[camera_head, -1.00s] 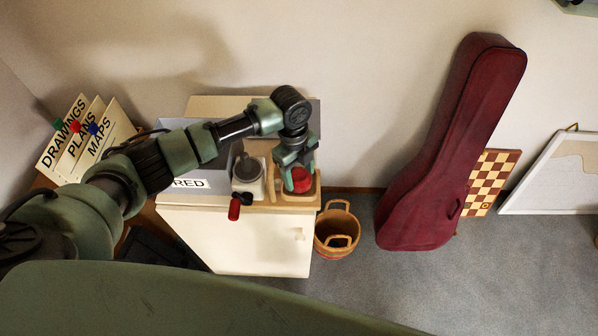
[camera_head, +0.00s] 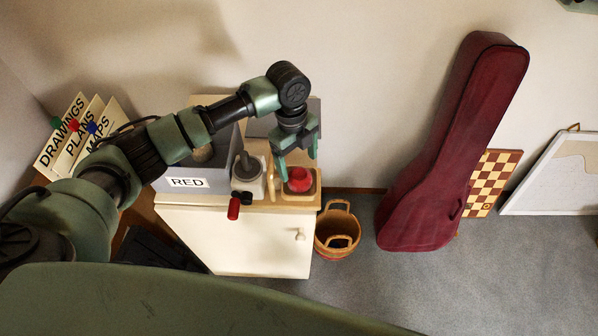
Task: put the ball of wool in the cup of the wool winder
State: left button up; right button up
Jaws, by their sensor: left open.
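The red ball of wool (camera_head: 299,179) sits in a square, wooden, tray-like holder (camera_head: 312,190) at the right end of the white cabinet's top. Left of it stands the wool winder (camera_head: 247,172), with a grey spindle, a pale body and a red-handled crank hanging over the front edge. I cannot tell whether the wooden holder is the winder's cup. My left gripper (camera_head: 297,166) is open and empty above the ball, its fingers pointing down.
A grey box labelled RED (camera_head: 187,183) stands left of the winder, partly behind my left arm. The white cabinet (camera_head: 240,240) has a wooden top edge. A wooden basket (camera_head: 337,232) stands on the floor at its right. A dark red instrument case (camera_head: 455,140) leans on the wall.

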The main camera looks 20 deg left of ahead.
aim_at(296, 171)
pick_arm(q)
notch_tip(296, 171, up, 7)
jog(key=b, duration=0.1)
jog(key=shift+w+a, duration=0.2)
jog(key=shift+a, duration=0.2)
